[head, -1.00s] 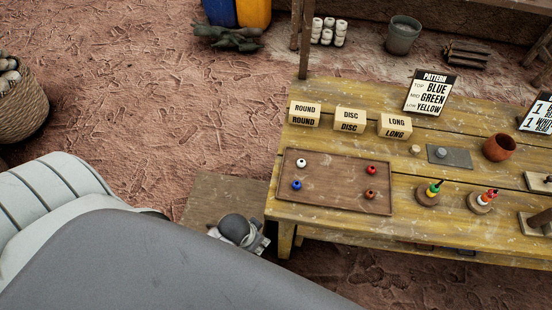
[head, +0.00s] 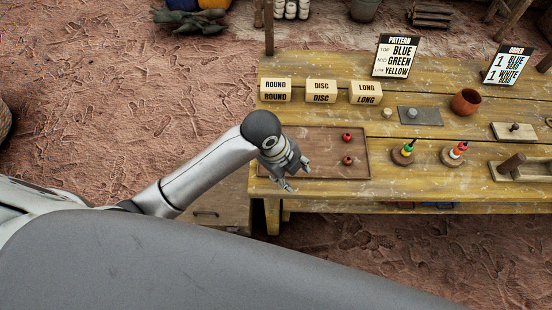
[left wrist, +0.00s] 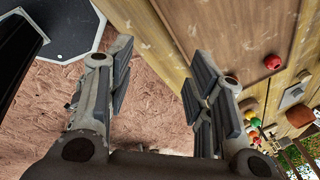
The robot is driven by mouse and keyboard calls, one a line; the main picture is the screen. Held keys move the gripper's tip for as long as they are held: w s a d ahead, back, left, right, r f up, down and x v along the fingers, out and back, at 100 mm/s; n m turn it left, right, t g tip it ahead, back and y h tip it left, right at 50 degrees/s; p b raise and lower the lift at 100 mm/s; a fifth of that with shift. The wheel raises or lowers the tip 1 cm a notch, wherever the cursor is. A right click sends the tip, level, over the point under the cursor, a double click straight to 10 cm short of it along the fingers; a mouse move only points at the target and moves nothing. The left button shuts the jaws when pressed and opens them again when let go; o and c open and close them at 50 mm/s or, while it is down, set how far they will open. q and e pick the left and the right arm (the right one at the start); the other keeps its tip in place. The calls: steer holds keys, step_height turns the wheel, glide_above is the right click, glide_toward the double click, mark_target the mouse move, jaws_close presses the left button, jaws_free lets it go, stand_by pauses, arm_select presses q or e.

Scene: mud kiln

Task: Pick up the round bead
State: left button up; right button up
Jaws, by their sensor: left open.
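The brown tray (head: 325,172) lies on the left end of the yellow wooden table. At its right side sit a red bead (head: 347,137) and a brown bead (head: 348,160). My left arm and gripper cover the tray's left part, hiding any beads there. My left gripper (head: 297,175) is open and empty, above the tray's front left corner. In the left wrist view, its two fingers (left wrist: 160,62) stand wide apart over bare ground beside the table edge; a red bead (left wrist: 272,62) shows right of them. My right gripper is not in view.
Blocks labelled ROUND (head: 276,90), DISC (head: 321,91) and LONG (head: 366,92) stand behind the tray. A pattern card (head: 396,57), a clay pot (head: 466,102) and bead stacks on round bases (head: 403,158) are further right.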

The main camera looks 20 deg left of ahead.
arm_select(q)
steer(key=w+a+r+m+g+y, duration=0.25)
steer(key=w+a+r+m, duration=0.3)
steer(key=m, duration=0.85)
steer(key=shift+t+y, duration=0.35)
steer(key=f, duration=0.3)
steer(key=f+p, duration=0.1)
steer(key=f, duration=0.1)
steer(key=shift+w+a+f, duration=0.15)
steer(key=shift+w, duration=0.1)
steer(key=shift+s+f, duration=0.1)
steer(key=shift+f, duration=0.5)
step_height(320, 180, down, 4)
steer(key=shift+s+a+r+p, duration=0.15)
steer(key=shift+r+p, duration=0.1)
steer(key=shift+p, duration=0.55)
steer(key=shift+f, duration=0.4)
steer(key=shift+c, duration=0.2)
steer(key=c, duration=0.8)
